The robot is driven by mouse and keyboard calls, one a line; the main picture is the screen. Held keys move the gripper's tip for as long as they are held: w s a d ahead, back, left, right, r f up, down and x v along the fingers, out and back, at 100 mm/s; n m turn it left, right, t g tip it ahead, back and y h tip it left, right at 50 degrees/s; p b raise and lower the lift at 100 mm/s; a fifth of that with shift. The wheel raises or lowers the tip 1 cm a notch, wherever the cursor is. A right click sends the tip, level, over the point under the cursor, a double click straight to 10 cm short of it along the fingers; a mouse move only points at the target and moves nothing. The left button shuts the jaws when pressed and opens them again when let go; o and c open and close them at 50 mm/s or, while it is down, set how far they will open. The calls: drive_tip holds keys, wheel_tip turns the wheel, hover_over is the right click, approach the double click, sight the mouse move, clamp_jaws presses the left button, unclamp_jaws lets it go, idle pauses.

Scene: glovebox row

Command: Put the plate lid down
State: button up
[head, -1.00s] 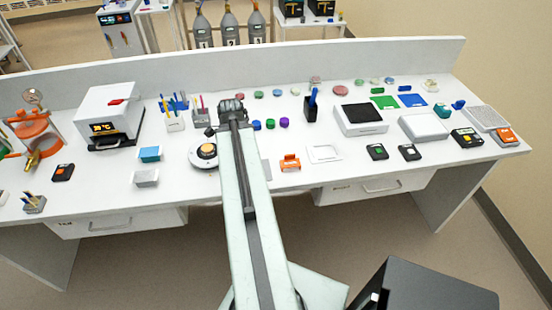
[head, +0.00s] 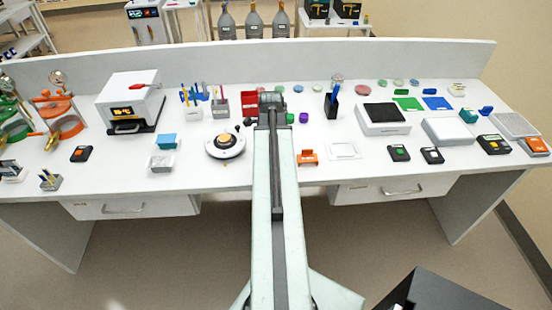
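My gripper (head: 271,98) reaches out over the middle of the bench, at the far end of my arm. I see it from behind, so its fingertips and anything between them are hidden. I cannot make out the plate lid for sure in the head view. A flat white square outline (head: 343,150) lies on the bench to the right of my arm, with nothing visible on it. An orange holder (head: 308,157) stands between that outline and my arm.
A round white device (head: 226,145) stands close left of my arm, with a red bin (head: 249,100) behind it. A black pen cup (head: 331,104) and a dark-topped white box (head: 383,118) stand to the right. Bare bench (head: 350,172) shows along the front edge.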

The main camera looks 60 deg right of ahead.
drive_tip(key=shift+f, duration=0.25)
drive_tip(key=o, duration=1.3)
wheel_tip(320, 180, up, 12)
drive_tip(key=p, duration=1.2)
drive_tip(key=shift+r, duration=0.2)
